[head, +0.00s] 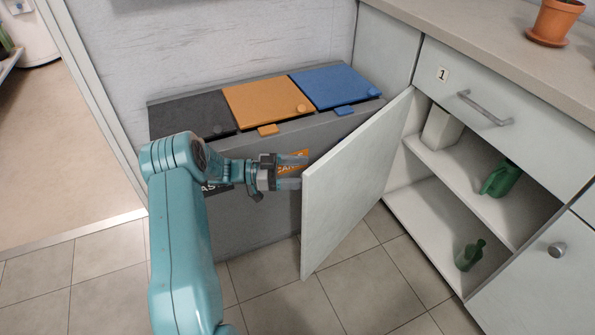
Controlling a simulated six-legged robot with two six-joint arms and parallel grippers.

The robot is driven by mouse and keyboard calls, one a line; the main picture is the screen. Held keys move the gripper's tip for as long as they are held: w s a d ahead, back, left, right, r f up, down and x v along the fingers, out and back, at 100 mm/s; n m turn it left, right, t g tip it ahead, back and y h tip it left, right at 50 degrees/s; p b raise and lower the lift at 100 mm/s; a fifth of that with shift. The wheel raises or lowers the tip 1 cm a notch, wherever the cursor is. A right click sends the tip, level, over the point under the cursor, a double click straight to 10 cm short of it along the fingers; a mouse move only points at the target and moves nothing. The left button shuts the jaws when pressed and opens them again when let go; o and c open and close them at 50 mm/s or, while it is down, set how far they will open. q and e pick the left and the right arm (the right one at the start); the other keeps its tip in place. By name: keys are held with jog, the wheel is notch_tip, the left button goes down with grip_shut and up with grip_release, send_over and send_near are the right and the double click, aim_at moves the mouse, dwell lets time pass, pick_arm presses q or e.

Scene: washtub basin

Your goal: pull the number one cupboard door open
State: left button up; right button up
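The pale cupboard door (352,188) stands wide open, swung out to the left from the cupboard (432,205). Its inner face is toward me; its outer face and any handle on it are hidden. A number 1 label (443,74) is on the drawer front above the opening. My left gripper (304,171) is at the door's free edge, on its left side. Its two fingers are apart with nothing seen between them. I cannot tell whether the fingertips touch the door. My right gripper is out of view.
Inside the cupboard are a whitish container (441,128), a green watering can (501,179) and a green bottle (470,255). Grey bins with black, orange and blue lids (328,86) stand behind the door. The drawer handle (484,108) juts out. Tiled floor (375,290) in front is clear.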

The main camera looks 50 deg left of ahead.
pick_arm(q)
jog(key=shift+w+a, duration=0.1)
jog(key=shift+w, duration=0.05)
jog(key=p+v, duration=0.2)
jog(key=v, duration=1)
jog(key=shift+s, duration=0.3)
